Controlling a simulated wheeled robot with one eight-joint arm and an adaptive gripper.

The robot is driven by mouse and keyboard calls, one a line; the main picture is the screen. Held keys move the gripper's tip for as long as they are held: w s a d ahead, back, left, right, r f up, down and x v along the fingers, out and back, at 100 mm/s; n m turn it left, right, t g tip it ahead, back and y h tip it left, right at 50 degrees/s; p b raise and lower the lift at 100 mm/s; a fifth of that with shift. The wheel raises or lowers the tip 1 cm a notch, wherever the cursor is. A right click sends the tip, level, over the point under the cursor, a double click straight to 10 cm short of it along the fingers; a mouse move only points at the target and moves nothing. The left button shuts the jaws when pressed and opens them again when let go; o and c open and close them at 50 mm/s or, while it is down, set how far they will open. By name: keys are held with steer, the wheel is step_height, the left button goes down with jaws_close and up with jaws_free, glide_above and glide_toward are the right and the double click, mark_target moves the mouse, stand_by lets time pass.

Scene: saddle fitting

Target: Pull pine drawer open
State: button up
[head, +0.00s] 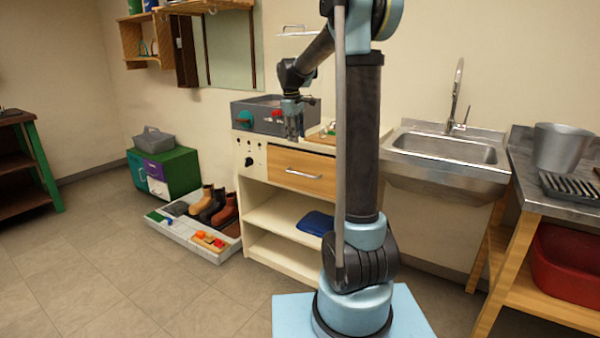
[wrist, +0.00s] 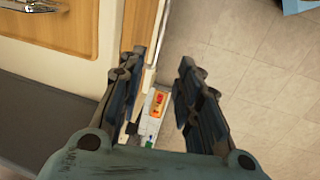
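The pine drawer (head: 304,174) sits shut or nearly shut in the upper right part of the cream cabinet (head: 262,246), with a metal bar handle (head: 303,174) across its front. In the wrist view the drawer's wood front (wrist: 65,28) and its handle (wrist: 30,5) show at the upper left. My gripper (head: 292,122) is above the cabinet's front edge, higher than the drawer and left of its handle, apart from it. In the wrist view my gripper (wrist: 158,75) has its two fingers spread, with nothing between them but the view of the floor tray below.
A grey box (head: 258,113) stands on the cabinet top. A low tray (head: 195,236) with boots lies on the floor left of the cabinet. A sink (head: 445,152) is to the right.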

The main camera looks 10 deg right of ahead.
mark_target(300, 173)
steer(key=f, duration=0.5)
steer(key=w+d+f, duration=0.1)
steer(key=f, duration=0.5)
steer(key=w+d+f, duration=0.1)
steer(key=f, duration=0.5)
steer(key=shift+w, duration=0.25)
steer(key=shift+c, duration=0.2)
jaws_close()
